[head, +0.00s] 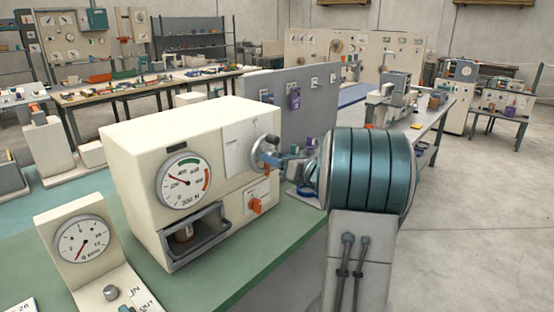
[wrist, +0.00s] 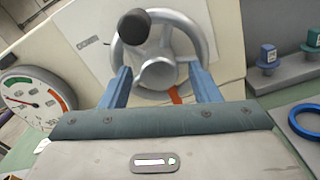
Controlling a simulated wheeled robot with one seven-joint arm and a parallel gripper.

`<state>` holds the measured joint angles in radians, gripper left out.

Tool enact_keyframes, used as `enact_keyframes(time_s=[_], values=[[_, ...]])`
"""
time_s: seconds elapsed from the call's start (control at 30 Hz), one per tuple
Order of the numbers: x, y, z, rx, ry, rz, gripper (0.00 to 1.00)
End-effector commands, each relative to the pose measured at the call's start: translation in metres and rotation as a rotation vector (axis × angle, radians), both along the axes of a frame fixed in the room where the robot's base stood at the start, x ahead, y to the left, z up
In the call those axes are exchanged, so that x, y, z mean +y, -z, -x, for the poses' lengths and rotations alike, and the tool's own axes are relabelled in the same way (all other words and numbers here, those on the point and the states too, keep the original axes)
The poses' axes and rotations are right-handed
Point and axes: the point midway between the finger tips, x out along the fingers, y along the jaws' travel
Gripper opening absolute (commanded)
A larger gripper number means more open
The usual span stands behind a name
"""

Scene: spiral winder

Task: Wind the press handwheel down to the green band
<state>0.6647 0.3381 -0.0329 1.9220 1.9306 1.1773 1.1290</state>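The press (head: 140,150) is a cream box on the green bench. Its round gauge (head: 182,182) has a green band at the top and a red band at the right; the needle points up-left, short of the green band. My gripper (wrist: 164,80) faces the wheel, open, with blue fingers either side of the hub near the lower rim. I cannot tell if they touch. My gripper (head: 280,159) also shows in the head view.
An orange switch (head: 255,205) sits below the wheel. A smaller gauge unit (head: 82,240) stands at the front left. A grey panel (head: 290,95) with a purple item stands behind the press. A blue ring (wrist: 305,122) lies right of my gripper.

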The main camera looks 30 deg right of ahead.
Motion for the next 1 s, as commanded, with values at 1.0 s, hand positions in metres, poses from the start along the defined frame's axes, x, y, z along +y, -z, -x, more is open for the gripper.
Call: enact_keyframes(time_s=[1.0], values=[[-0.046, -0.001, 0.127, -0.001, 0.000, 0.001, 0.56]])
